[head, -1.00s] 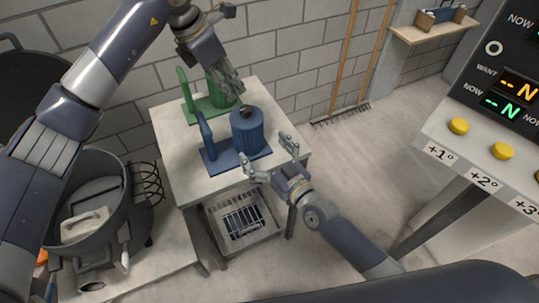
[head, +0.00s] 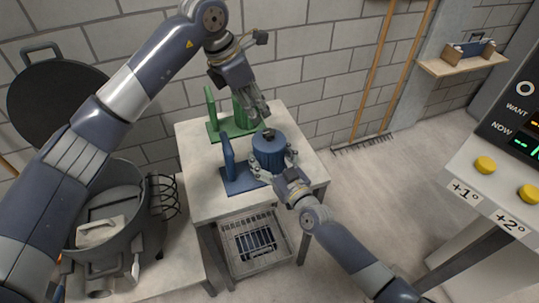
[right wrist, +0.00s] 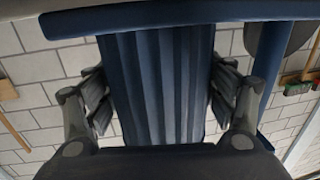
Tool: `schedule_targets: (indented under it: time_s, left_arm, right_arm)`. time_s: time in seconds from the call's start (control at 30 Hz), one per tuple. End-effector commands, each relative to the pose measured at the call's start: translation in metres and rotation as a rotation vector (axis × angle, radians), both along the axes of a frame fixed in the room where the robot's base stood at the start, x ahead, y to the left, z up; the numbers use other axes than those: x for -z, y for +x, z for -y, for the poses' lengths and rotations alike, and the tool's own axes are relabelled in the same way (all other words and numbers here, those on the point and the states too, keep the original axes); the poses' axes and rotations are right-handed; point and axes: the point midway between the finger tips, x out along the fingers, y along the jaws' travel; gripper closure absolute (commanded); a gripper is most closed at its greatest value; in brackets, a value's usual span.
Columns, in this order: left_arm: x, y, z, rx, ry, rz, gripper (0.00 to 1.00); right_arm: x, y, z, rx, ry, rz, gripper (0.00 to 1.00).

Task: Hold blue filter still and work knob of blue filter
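The blue filter (head: 268,152) is a ribbed blue cylinder on a blue stand with an upright plate, on the small table. Its dark knob (head: 268,134) is on top. My right gripper (head: 272,163) has its fingers on either side of the filter's body; in the right wrist view the finger pads lie against both edges of the ribbed body (right wrist: 160,85). My left gripper (head: 262,114) points down just above the knob. Its fingertips are small and close together here, and I cannot tell the gap between them or any contact with the knob.
A green filter (head: 240,116) on a green stand is just behind the blue one. A wire basket (head: 254,246) is below the tabletop. A large pot (head: 110,215) stands at left, and a console with yellow buttons (head: 485,165) at right. The table's front left corner (head: 205,205) is bare.

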Motion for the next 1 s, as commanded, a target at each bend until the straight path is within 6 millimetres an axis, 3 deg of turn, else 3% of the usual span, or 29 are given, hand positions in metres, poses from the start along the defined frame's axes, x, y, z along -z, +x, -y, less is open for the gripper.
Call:
schedule_targets:
  time_s: [0.03,0.13,0.17,0.27,0.47,0.7,1.0]
  left_arm:
    - [0.0,0.0,0.0,0.0,0.0,0.0,0.67]
    - [0.0,0.0,0.0,0.0,0.0,0.0,0.67]
    - [0.0,0.0,0.0,0.0,0.0,0.0,0.67]
    - [0.0,0.0,0.001,-0.002,0.001,-0.003,0.49]
    - [0.001,0.002,0.015,-0.076,0.037,-0.073,0.49]
    - [-0.006,0.009,0.034,-0.319,0.15,-0.201,0.49]
    - [-0.026,0.018,0.037,-0.597,0.242,-0.247,0.49]
  right_arm:
    - [0.0,0.0,0.0,0.0,0.0,0.0,0.47]
    - [0.0,0.0,0.0,0.0,0.0,0.0,0.69]
    - [0.0,0.0,0.0,0.0,0.0,0.0,0.69]
    - [0.0,0.0,0.0,0.0,0.0,0.0,0.69]
    - [0.0,0.0,0.0,0.0,0.0,0.0,0.69]
    - [0.0,0.0,0.0,0.0,-0.001,0.0,0.69]
    - [0.001,0.0,0.001,0.001,0.0,-0.001,0.69]
